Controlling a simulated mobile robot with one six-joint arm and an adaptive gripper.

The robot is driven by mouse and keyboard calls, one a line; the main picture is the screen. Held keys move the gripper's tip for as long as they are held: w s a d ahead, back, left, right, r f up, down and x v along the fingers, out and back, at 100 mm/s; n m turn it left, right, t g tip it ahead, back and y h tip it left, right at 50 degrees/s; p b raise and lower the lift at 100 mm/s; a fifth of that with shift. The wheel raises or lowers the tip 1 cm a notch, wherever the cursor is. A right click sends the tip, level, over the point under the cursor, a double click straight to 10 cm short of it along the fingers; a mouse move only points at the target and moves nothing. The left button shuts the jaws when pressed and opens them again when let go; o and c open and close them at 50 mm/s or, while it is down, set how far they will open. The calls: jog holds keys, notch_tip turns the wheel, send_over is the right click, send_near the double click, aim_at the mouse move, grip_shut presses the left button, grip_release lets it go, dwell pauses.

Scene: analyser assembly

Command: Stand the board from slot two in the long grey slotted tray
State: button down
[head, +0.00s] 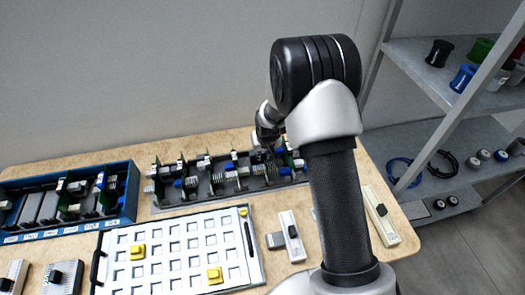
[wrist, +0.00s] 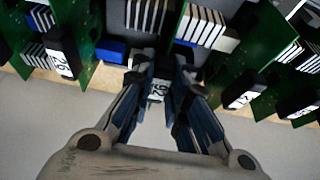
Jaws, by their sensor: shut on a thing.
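The long grey slotted tray (head: 163,204) lies along the back of the table in the head view, with several green boards (head: 182,172) standing upright in it. My gripper (head: 264,148) is at the tray's right part, partly hidden behind my arm. In the wrist view my gripper (wrist: 160,68) is shut on a board with a dark block (wrist: 158,88) that carries a white label, apparently 92. Other upright green boards (wrist: 75,40) stand on both sides of the fingers. The held board's lower edge is hidden, so I cannot tell whether it is seated.
A blue rack (head: 68,229) with modules and numbered labels stands at the left. Metal shelving (head: 430,75) stands at the right.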

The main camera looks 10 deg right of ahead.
jog(key=shift+f+b, duration=0.35)
jog(key=shift+f, duration=0.05)
dwell(0.8)
jog(key=c, duration=1.5)
grip_release()
jog(key=shift+o, duration=0.7)
jog(key=shift+r+p, duration=1.05)
jog(key=shift+r, duration=1)
jog(key=shift+r+p, duration=1.95)
jog(key=shift+r, duration=1.5)
